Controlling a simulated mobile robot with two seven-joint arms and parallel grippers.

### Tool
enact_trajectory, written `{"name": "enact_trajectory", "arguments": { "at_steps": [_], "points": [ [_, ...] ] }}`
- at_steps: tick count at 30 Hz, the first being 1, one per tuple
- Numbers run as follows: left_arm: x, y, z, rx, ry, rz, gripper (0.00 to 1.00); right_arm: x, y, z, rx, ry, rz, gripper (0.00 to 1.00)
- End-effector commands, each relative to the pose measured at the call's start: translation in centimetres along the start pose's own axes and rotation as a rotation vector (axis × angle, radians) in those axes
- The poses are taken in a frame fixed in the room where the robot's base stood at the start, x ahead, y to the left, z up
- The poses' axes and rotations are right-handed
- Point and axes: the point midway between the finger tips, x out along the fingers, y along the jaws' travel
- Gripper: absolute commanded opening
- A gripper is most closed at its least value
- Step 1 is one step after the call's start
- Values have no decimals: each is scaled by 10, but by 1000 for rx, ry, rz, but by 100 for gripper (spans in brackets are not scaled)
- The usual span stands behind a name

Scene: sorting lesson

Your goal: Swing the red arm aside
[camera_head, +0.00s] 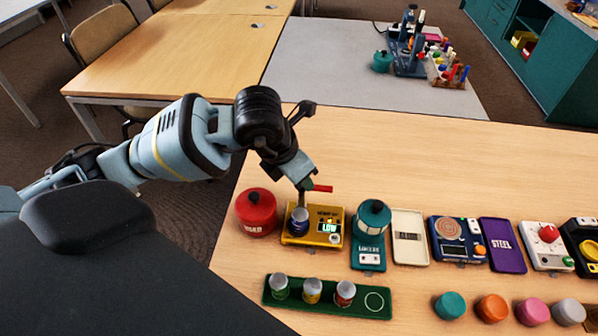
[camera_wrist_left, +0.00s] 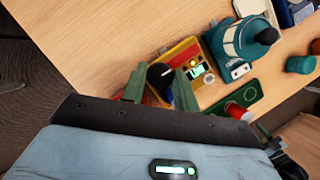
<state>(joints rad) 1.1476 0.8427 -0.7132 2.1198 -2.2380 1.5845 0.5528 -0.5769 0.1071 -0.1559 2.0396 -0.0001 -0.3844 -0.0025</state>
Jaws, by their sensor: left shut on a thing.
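The red arm (camera_head: 322,188) is a short bar that sticks out to the right from my left gripper's fingertips, above the back of a yellow device (camera_head: 328,238). My left gripper (camera_head: 304,188) points down over that device and is shut on the red arm; the fingers hide the gripped part. A blue can (camera_head: 298,222) stands on the device's left side, just below the fingers. The device has a lit display reading LOW. In the left wrist view, the fingers (camera_wrist_left: 160,88) flank a dark rounded thing beside the yellow device (camera_wrist_left: 207,80). My right gripper is out of view.
A red pot marked USED (camera_head: 257,212) stands close left. A teal canister (camera_head: 373,218) stands close right, with a cream panel (camera_head: 410,238) and more devices beyond. A green rack (camera_head: 318,297) of small cans lies in front.

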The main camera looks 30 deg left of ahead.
Motion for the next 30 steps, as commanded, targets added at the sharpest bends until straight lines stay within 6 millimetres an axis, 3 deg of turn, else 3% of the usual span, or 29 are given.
{"name": "enact_trajectory", "arguments": {
  "at_steps": [17,18,22,30],
  "points": [
    [0,0,0,-29,-1,12,6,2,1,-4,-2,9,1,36],
    [0,0,0,-29,-1,12,33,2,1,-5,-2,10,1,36],
    [0,0,0,-28,0,12,50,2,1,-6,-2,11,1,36],
    [0,0,0,-28,0,12,51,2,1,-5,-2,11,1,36]
  ]
}}
